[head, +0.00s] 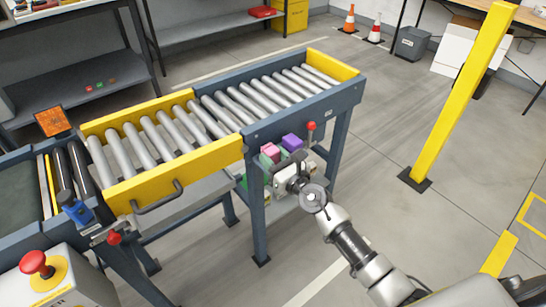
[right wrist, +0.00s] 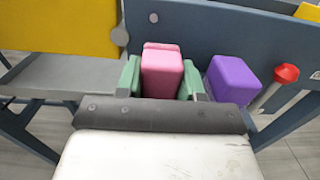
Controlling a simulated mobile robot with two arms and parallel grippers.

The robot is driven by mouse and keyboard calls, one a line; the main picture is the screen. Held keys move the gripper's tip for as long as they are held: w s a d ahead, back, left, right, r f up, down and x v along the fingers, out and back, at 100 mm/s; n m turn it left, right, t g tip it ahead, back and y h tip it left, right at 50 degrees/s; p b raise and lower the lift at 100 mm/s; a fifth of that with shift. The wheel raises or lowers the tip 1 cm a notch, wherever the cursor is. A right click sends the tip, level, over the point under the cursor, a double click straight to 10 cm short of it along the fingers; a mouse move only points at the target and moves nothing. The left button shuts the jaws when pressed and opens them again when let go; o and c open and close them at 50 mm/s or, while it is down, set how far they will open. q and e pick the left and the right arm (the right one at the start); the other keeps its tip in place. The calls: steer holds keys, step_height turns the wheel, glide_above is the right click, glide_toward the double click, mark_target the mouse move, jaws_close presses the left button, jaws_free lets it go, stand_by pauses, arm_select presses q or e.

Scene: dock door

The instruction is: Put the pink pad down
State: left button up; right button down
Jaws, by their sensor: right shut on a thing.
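The pink pad (head: 269,151) is a small block beside the blue-grey side frame of the roller conveyor. In the right wrist view the pink pad (right wrist: 162,72) stands upright between the green-faced fingers of my right gripper (right wrist: 161,84). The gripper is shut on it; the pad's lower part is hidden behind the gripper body. A purple block (right wrist: 232,80) is just right of the gripper, apart from the pink pad; it also shows in the head view (head: 292,142). I cannot tell what lies under the pad. My left gripper is not in view.
The roller conveyor (head: 190,151) has yellow guards and an empty roller top. A red-knobbed lever (right wrist: 285,74) is close to the purple block. A yellow post (head: 462,90) stands to the right. The floor between post and conveyor is clear.

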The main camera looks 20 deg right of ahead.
steer(key=c, duration=0.7)
jaws_free()
